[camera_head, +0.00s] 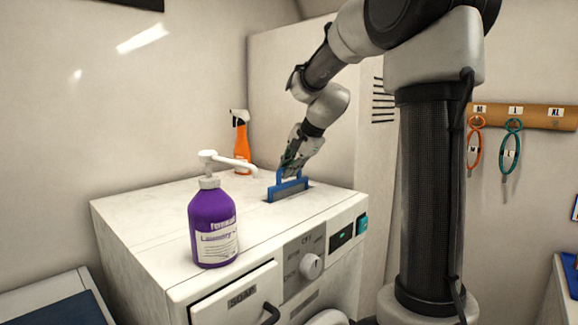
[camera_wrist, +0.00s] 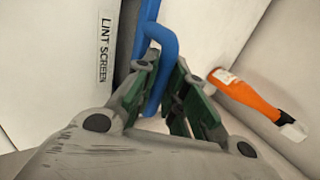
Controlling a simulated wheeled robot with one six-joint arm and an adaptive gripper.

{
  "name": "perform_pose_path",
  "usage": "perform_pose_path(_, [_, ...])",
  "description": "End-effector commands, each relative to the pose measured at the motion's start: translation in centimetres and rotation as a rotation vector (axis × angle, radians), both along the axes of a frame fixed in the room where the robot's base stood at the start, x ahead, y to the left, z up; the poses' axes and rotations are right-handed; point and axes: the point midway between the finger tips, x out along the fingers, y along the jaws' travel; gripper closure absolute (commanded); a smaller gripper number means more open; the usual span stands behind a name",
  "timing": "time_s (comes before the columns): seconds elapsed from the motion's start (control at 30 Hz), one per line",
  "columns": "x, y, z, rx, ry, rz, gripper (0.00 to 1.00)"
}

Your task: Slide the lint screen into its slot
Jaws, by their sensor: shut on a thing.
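The blue lint screen (camera_head: 288,189) stands upright at the slot in the top of the white dryer (camera_head: 165,215). Its lower edge meets the dryer top; how deep it sits I cannot tell. My gripper (camera_head: 290,165) is shut on the screen's blue handle, above the dryer top. In the wrist view the handle of the lint screen (camera_wrist: 163,70) runs between the green finger pads of my gripper (camera_wrist: 168,90). A label reading LINT SCREEN (camera_wrist: 105,48) lies beside it on the white surface. The slot opening is mostly hidden by the screen.
A purple pump bottle (camera_head: 212,225) stands on the dryer top, left of the screen, its white spout pointing toward the screen. An orange spray bottle (camera_head: 241,140) stands behind, near the wall. A rail (camera_head: 535,116) with hanging loops is at the right. The dryer top's left part is clear.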

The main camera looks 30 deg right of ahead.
Motion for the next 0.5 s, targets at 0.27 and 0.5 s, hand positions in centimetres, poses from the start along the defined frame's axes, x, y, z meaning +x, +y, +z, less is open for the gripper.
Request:
perform_pose_path(0.27, [0.00,0.00,-0.04,0.000,0.000,0.000,1.00])
perform_pose_path(0.5, [0.00,0.00,-0.04,0.000,0.000,0.000,0.62])
